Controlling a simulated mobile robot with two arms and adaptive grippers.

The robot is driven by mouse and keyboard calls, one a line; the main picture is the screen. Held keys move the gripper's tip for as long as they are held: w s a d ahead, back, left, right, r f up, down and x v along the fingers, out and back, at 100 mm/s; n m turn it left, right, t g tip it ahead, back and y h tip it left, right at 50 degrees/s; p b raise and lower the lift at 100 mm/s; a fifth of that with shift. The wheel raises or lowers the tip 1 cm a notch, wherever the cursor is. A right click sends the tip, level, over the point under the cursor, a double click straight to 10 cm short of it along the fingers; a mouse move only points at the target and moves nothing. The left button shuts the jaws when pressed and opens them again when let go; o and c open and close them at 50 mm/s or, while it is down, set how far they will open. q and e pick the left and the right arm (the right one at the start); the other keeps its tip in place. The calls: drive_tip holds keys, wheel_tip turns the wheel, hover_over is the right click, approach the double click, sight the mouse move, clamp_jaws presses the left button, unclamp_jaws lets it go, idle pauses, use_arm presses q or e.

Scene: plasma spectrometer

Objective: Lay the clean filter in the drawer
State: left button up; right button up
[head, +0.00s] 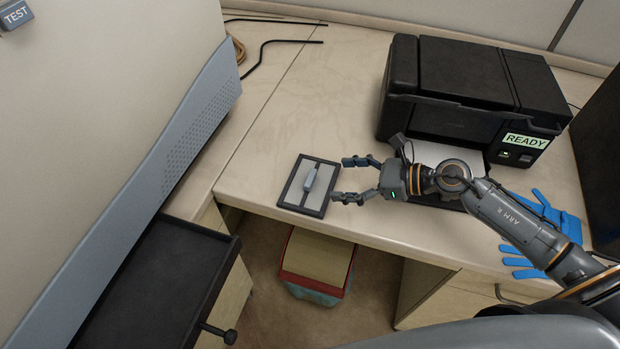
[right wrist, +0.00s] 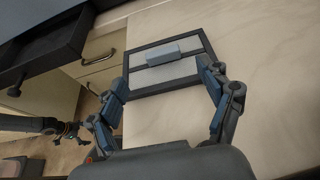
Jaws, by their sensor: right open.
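The filter (head: 294,187) is a flat dark frame with a pale panel and a grey grip bar on it. It lies on the counter near its front edge, and it also shows in the right wrist view (right wrist: 170,87). My right gripper (head: 346,178) is open and empty, just right of the filter. In the right wrist view its fingers (right wrist: 165,85) reach toward the frame's near side; contact is unclear. The black drawer (head: 165,275) is pulled out at lower left, and its visible inside looks empty. What seems my left gripper (right wrist: 72,130) shows small in the right wrist view.
A black printer-like machine (head: 470,80) marked READY stands at the back right. Blue gloves (head: 540,225) lie near my right arm. A red-rimmed bin (head: 317,262) stands below the counter. Dark cables (head: 270,43) lie at the back. Counter behind the filter is clear.

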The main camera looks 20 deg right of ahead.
sight(314, 178)
drive_tip(key=shift+x, duration=1)
drive_tip(key=shift+w+a+p, duration=0.35)
drive_tip(key=shift+a+p, duration=0.15)
drive_tip(key=shift+p, duration=0.1)
drive_tip(key=p+x, duration=0.1)
drive_tip(key=x, duration=0.2)
drive_tip(key=shift+w+a+f, duration=0.1)
drive_tip(key=shift+w+f, duration=0.15)
drive_tip(key=shift+f, duration=0.05)
drive_tip(key=shift+w+a+f, duration=0.15)
drive_tip(key=shift+a+f, duration=0.1)
drive_tip(key=shift+c, duration=0.2)
drive_tip(key=c, duration=1.3)
drive_tip(key=shift+c, duration=0.2)
drive_tip(key=shift+r, duration=0.1)
